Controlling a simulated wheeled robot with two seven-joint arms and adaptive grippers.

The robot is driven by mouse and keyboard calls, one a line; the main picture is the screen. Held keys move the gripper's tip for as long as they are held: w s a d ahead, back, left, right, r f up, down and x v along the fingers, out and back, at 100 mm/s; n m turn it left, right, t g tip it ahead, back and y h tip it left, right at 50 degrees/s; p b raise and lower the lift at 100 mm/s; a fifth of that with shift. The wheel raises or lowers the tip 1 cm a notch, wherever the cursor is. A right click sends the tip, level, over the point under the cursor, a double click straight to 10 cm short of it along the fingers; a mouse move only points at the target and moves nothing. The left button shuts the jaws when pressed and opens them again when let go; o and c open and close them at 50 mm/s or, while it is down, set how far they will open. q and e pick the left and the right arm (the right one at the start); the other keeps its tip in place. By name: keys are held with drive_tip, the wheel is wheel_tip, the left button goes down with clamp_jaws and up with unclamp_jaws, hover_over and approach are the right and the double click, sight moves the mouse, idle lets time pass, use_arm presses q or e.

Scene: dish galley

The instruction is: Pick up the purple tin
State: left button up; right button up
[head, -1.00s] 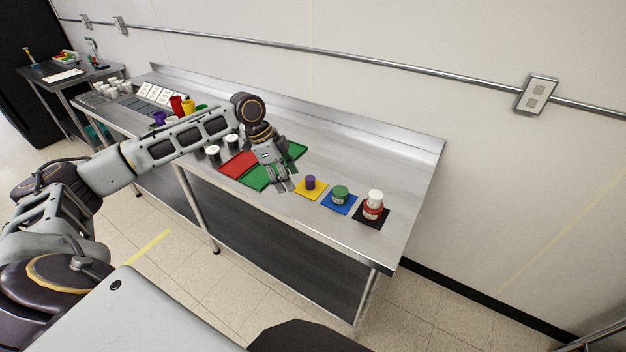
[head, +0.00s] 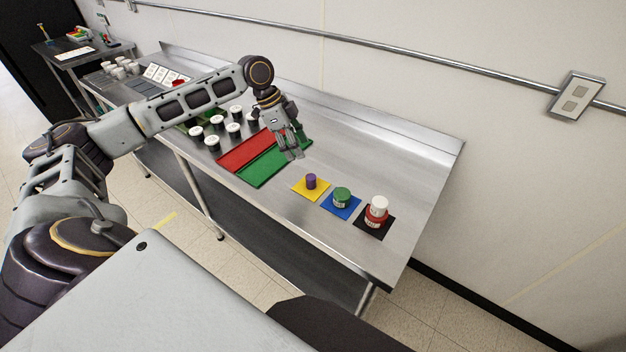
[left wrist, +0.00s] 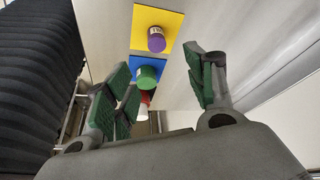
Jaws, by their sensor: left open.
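The purple tin (head: 311,181) is a small cylinder standing on a yellow square mat (head: 299,188) on the steel counter. It also shows in the left wrist view (left wrist: 156,40), ahead of the fingers and apart from them. My left gripper (head: 293,154) is open and empty, pointing down over the green mat, a little behind and left of the purple tin. Its green-padded fingers (left wrist: 166,88) are spread in the left wrist view. My right gripper is not in view.
Red (head: 236,156) and green (head: 262,172) mats lie left. Several white-lidded cups (head: 212,142) stand behind my arm. The counter's right end is clear.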

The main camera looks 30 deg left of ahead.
use_arm(q)
approach(310, 177)
drive_tip(key=x, duration=0.5)
drive_tip(key=shift+w+d+r, duration=0.15)
drive_tip(key=shift+w+d, duration=0.15)
drive_tip(key=shift+d+f, duration=0.1)
drive_tip(key=shift+f, duration=0.65)
drive_tip(key=shift+p+x, duration=0.5)
drive_tip(key=shift+x, duration=1.7)
drive_tip(key=shift+s+f, duration=0.1)
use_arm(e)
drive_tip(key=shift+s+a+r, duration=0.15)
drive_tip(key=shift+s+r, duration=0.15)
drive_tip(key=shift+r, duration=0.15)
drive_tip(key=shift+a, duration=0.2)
